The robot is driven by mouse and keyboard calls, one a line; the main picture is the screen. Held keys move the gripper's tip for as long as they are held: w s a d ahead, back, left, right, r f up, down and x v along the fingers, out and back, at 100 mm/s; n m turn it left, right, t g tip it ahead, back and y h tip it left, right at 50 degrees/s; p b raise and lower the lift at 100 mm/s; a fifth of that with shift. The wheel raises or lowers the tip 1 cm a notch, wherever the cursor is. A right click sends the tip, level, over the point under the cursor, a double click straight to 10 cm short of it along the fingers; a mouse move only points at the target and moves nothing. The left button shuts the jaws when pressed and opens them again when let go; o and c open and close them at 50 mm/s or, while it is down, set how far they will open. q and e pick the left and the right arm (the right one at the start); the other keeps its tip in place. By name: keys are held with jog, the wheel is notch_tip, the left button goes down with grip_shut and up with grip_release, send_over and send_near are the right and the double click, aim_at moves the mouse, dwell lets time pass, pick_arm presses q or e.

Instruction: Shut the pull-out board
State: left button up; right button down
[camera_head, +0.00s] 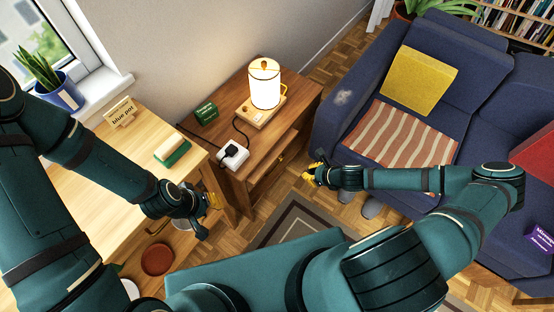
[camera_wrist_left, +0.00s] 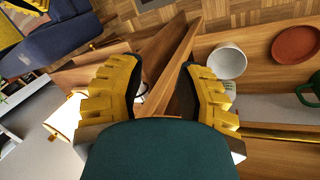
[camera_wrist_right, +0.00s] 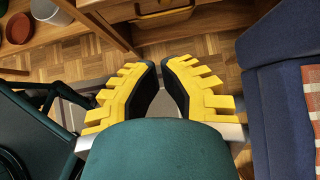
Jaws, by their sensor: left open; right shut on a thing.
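The light wood desk (camera_head: 80,180) stands at the left. A long brass pull (camera_wrist_left: 280,134) runs along its front in the left wrist view; I take this front to be the pull-out board, and how far out it stands I cannot tell. My left gripper (camera_head: 212,203) is open beside the desk's right front corner, with nothing between its fingers (camera_wrist_left: 165,85). My right gripper (camera_head: 312,172) is in front of the brown side table (camera_head: 205,135). Its fingertips (camera_wrist_right: 160,63) are close together above the floor, and the thing between them cannot be made out.
A white mug (camera_wrist_left: 227,62) and red bowl (camera_head: 157,259) sit low under the desk top. The side table carries a lit lamp (camera_head: 264,85) and has a brass drawer handle (camera_wrist_right: 165,13). A blue sofa (camera_head: 335,115) stands at right. Parquet and a rug (camera_head: 290,222) lie between.

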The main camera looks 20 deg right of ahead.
aim_at(276, 159)
jog(key=w+a+r+b+x, duration=0.1)
jog(key=b+x, duration=0.3)
jog(key=x, duration=0.8)
jog(key=shift+w+r, duration=0.2)
jog(key=shift+w, duration=0.3)
jog(key=shift+a, duration=0.15)
jog(key=w+a, duration=0.1)
jog(key=w, duration=0.1)
jog(key=w+a, duration=0.1)
jog(key=a, duration=0.1)
jog(key=shift+w, duration=0.4)
jog(key=shift+d, duration=0.1)
